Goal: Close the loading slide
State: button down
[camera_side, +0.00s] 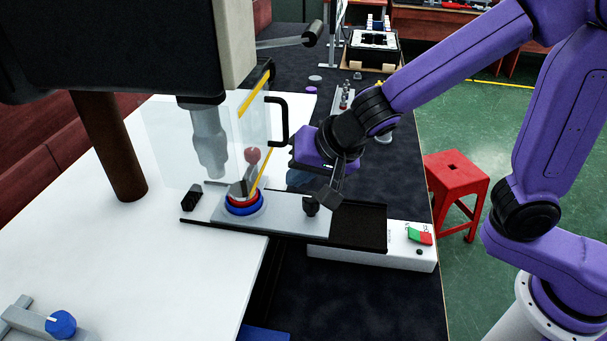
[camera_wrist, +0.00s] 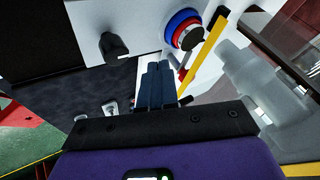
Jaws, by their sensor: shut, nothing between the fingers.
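The loading slide (camera_side: 285,213) is a grey plate on a dark track (camera_side: 360,228). It sits toward the left, leaving the track's right end bare. It carries a round part with blue and red rings (camera_side: 243,202), just right of below the machine's grey nozzle (camera_side: 210,140). A black knob (camera_side: 311,206) stands on the plate's right end. The slide (camera_wrist: 145,28), ringed part (camera_wrist: 184,30) and knob (camera_wrist: 113,46) also show in the wrist view. My gripper (camera_side: 328,198) is shut and empty close to the knob; its fingers (camera_wrist: 155,72) appear apart from it in the wrist view.
A clear guard with a black handle (camera_side: 281,122) and yellow strips (camera_side: 262,165) stands just left of my gripper. A white switch box (camera_side: 375,247) lies beside the track's right end. A black stop (camera_side: 191,197) is at the track's left end.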

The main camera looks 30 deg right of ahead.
notch_tip(320, 180, up, 5)
jog(key=w+d+m+t+y, duration=0.1)
jog(key=w+d+m+y, duration=0.25)
jog(key=m, duration=0.55)
jog(key=s+d+f+m+g+h, duration=0.3)
jog(key=s+d+f+m+g, duration=0.2)
jog(key=s+d+m, duration=0.65)
jog(key=shift+m+y, duration=0.25)
jog(key=shift+m, duration=0.3)
jog(key=x, duration=0.3)
jog(key=a+x, duration=0.1)
jog(key=x, duration=0.6)
jog(key=shift+a+r, duration=0.3)
jog(key=shift+w+a, duration=1.1)
jog(key=shift+a, duration=0.05)
